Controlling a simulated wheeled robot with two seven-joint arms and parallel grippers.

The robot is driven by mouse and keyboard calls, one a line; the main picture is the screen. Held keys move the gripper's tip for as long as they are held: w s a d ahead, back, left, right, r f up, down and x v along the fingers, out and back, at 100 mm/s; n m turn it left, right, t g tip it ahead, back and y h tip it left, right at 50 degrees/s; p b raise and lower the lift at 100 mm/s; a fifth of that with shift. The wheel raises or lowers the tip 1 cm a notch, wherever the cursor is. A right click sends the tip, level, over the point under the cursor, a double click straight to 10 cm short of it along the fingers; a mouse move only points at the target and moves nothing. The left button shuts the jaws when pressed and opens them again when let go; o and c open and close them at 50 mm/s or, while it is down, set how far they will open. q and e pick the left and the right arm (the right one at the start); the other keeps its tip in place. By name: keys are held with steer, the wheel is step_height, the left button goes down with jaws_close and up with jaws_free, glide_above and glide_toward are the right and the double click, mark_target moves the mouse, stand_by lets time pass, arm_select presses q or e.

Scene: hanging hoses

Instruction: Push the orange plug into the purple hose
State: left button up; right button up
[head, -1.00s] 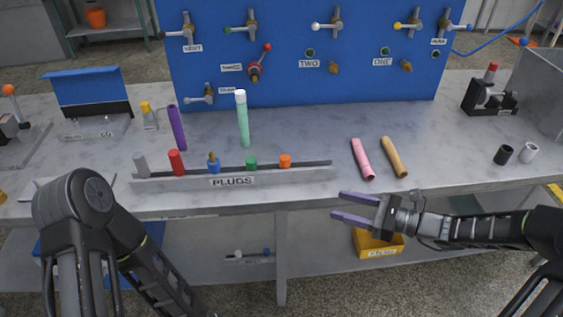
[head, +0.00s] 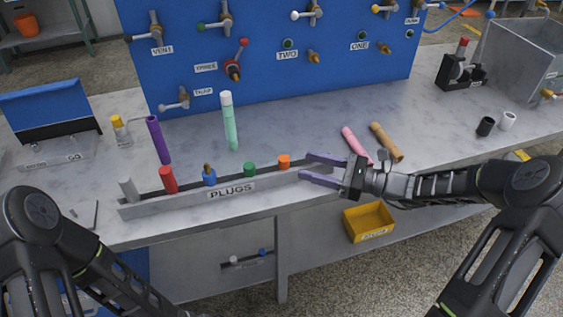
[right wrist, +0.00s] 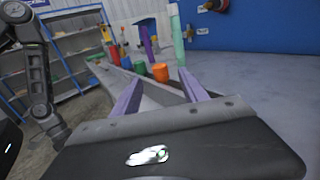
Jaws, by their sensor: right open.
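The orange plug (head: 284,161) stands at the right end of the row in the plug rack (head: 225,195). It also shows in the right wrist view (right wrist: 160,72), ahead of the fingers and between them. The purple hose (head: 158,139) stands nearly upright behind the rack's left part, leaning slightly. In the right wrist view the purple hose (right wrist: 146,42) is farther off. My right gripper (head: 312,168) is open and empty, its purple fingers pointing left, just right of the orange plug and apart from it. My left arm shows at the lower left; its gripper is out of the frame.
Green (head: 249,169), blue (head: 209,175), red (head: 168,180) and grey (head: 128,190) plugs stand in the rack. A white-topped mint hose (head: 229,122) stands behind it. Pink (head: 356,145) and tan (head: 386,142) hoses are behind my right gripper. A blue panel (head: 270,80) closes the back.

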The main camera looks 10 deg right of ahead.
mark_target(284, 158)
steer(key=shift+x, duration=1.3)
steer(key=p+x, duration=0.1)
steer(key=x, duration=0.4)
steer(key=shift+a, duration=0.1)
steer(key=shift+c, duration=0.2)
jaws_close()
